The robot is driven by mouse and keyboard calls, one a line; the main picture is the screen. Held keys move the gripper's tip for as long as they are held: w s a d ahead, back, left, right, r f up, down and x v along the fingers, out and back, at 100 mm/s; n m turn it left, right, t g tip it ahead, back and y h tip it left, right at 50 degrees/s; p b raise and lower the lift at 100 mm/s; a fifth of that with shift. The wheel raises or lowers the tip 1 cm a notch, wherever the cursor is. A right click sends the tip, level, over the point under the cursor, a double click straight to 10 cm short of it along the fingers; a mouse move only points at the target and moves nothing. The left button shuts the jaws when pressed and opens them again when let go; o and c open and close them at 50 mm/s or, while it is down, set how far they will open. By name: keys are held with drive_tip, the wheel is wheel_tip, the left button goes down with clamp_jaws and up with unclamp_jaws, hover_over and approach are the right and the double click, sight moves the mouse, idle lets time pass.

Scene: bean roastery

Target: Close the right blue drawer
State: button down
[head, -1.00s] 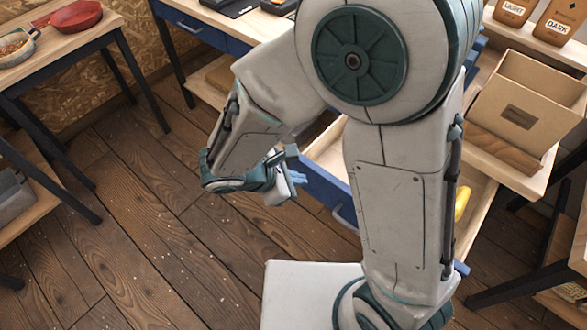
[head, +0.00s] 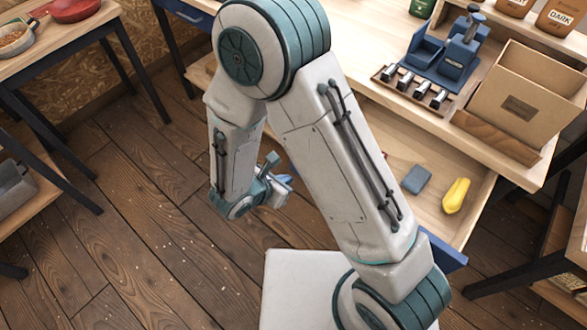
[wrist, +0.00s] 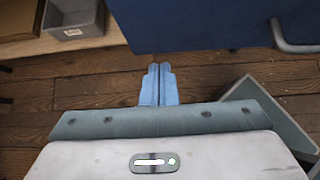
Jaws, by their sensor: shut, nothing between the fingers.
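The right blue drawer stands open below the desk. In the head view its wooden inside (head: 445,228) and the right end of its blue front (head: 452,259) show; my arm hides the rest. In the wrist view its blue front (wrist: 215,25) fills the upper right, with a light metal handle (wrist: 292,42) at the right. My gripper (head: 285,186) is shut and empty, left of the drawer in the head view. In the wrist view its light blue fingertips (wrist: 158,68) lie just below the panel's lower edge; I cannot tell whether they touch it.
A yellow object (head: 456,195) and a grey-blue block (head: 416,179) lie in the drawer. A cardboard box (head: 520,95) and a blue device (head: 455,55) stand on the desk. Another blue drawer (head: 188,13) at the left looks shut. Open wooden floor (head: 130,230) lies left of my gripper.

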sight(294, 170)
drive_tip(key=w+d, duration=0.2)
drive_tip(key=w, duration=0.1)
drive_tip(key=shift+d+r+p, duration=0.1)
drive_tip(key=shift+d+p, duration=0.1)
drive_tip(key=shift+p, duration=0.1)
